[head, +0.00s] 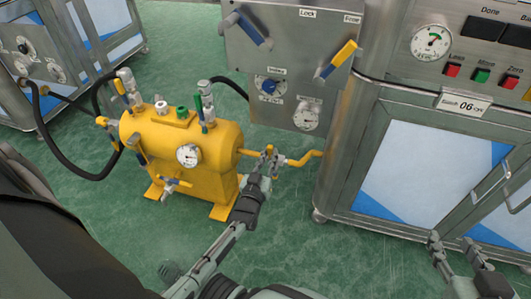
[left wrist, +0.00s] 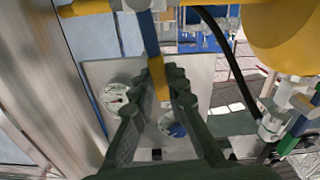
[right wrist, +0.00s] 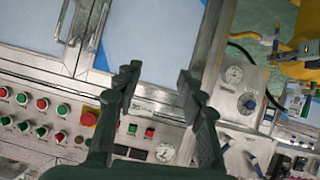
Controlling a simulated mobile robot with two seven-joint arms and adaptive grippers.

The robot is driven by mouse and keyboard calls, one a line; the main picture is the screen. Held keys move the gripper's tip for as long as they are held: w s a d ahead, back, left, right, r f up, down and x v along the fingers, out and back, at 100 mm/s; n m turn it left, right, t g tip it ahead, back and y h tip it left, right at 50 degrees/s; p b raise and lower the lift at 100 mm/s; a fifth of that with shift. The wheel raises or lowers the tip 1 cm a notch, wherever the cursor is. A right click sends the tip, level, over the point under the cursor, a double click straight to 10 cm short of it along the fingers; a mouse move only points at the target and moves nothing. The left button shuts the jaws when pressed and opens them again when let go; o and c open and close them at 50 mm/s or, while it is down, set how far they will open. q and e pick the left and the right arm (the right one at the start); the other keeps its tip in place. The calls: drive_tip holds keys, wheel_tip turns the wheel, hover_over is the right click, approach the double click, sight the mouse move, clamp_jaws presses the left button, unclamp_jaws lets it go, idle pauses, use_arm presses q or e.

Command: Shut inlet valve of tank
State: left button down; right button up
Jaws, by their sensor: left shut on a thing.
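The yellow tank (head: 205,150) stands on the green floor at the left of the head view, with a gauge (head: 188,155) on its front. A yellow pipe (head: 305,160) joins its right end to the steel machine, with a valve in it. My left gripper (head: 267,162) is at this valve. In the left wrist view the valve handle (left wrist: 149,35), blue with a yellow end, runs between the fingertips, which are shut on it. The valve body is mostly hidden in the head view. My right gripper (head: 456,246) is open and empty; it also shows in the right wrist view (right wrist: 160,82).
Several other small valves (head: 205,110) and black hoses (head: 62,155) are on or beside the tank. A steel cabinet (head: 345,175) stands at the right. The floor before the tank is clear.

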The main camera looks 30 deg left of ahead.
use_arm(q)
drive_tip(key=shift+w+d+m, duration=0.15)
drive_tip(key=shift+d+m, duration=0.55)
drive_tip(key=shift+m, duration=0.3)
use_arm(e)
drive_tip(key=shift+g+h, duration=0.5)
drive_tip(key=shift+g, duration=0.3)
drive_tip(key=shift+s+d+f, duration=0.4)
drive_tip(key=shift+d+f, duration=0.25)
drive_tip(key=shift+d, duration=0.15)
drive_tip(key=shift+s+d+f, duration=0.35)
drive_tip(key=shift+d+f, duration=0.3)
drive_tip(key=shift+d, duration=0.15)
use_arm(q)
drive_tip(key=c, duration=1.5)
unclamp_jaws()
wheel_tip(320, 180, up, 10)
